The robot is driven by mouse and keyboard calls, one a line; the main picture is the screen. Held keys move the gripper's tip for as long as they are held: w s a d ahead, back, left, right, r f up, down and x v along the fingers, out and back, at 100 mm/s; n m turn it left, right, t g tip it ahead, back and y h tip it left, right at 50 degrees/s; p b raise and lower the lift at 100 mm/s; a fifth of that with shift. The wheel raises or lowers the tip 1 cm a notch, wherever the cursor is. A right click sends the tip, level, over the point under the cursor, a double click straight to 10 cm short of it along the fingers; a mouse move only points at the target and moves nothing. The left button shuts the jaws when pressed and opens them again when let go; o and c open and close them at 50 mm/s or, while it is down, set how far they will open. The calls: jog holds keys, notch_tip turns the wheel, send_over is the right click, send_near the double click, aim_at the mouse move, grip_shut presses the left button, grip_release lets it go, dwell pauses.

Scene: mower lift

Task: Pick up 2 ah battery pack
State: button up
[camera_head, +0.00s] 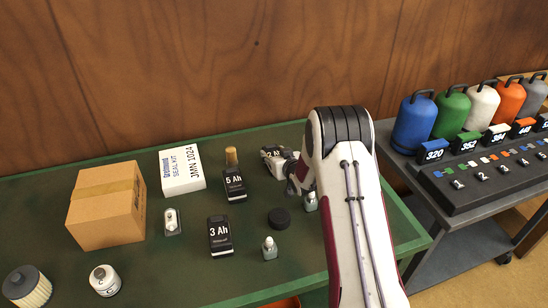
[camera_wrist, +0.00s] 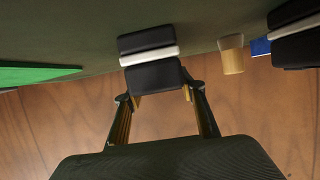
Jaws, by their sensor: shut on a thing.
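The 2 Ah battery pack (camera_head: 272,151) is black with a white label and sits at the back of the green table. My gripper (camera_head: 287,165) is at its right side, partly hidden behind my arm. In the wrist view the black pack (camera_wrist: 152,75) with a pale band lies between the two fingertips (camera_wrist: 160,97), and my gripper is shut on it. I cannot tell whether the pack touches the table. The 5 Ah pack (camera_head: 234,184) and the 3 Ah pack (camera_head: 220,235) stand to its left and front.
A tan cork-like piece (camera_head: 231,156) stands close left of the held pack. A white seal kit box (camera_head: 181,170), cardboard box (camera_head: 106,205), black puck (camera_head: 279,218) and small bottle (camera_head: 269,248) share the table. Coloured canisters (camera_head: 414,122) stand on a grey bench at right.

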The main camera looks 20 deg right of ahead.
aim_at(274, 153)
jog(key=shift+r, duration=0.2)
notch_tip(274, 153, up, 10)
dwell(0.7)
